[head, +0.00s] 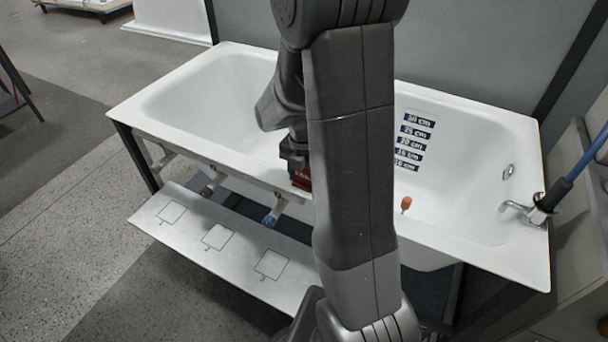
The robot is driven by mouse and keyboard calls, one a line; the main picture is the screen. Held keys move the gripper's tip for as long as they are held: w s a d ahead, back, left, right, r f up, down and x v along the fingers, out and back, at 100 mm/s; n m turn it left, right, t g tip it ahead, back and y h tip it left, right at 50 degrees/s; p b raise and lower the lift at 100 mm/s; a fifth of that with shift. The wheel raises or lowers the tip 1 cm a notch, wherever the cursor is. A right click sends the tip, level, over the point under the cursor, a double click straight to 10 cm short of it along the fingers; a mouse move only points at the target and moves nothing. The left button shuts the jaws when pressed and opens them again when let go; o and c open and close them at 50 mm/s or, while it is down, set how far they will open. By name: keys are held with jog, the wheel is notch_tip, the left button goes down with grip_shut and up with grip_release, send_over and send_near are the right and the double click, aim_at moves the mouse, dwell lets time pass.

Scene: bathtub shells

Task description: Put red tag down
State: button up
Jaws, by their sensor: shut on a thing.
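My gripper (296,165) is partly hidden behind my arm, near the front rim of the white bathtub (238,168). It is shut on the red tag (302,181), of which only a small part shows. The tag is beside the tub's front rim, above and right of the white board (190,240). I cannot tell whether the tag touches anything below. The board carries three outlined squares: left (172,212), middle (216,237) and right (271,264). All three look empty.
Grey pipe fittings with a blue end (270,221) stick out under the front rim. Depth labels (413,143) line the tub's inner wall. An orange plug-like piece (406,204) is in the tub. A tap with a blue hose (545,200) is at the right end.

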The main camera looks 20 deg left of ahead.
jog(key=o, duration=1)
jog(key=shift+c, duration=0.2)
notch_tip(320, 180, up, 12)
jog(key=shift+r+p, duration=0.15)
jog(key=shift+p, duration=0.65)
notch_tip(320, 180, down, 12)
jog(key=shift+f+b, duration=0.15)
jog(key=shift+b, duration=0.55)
jog(key=shift+w+r, duration=0.1)
jog(key=shift+r, duration=1.65)
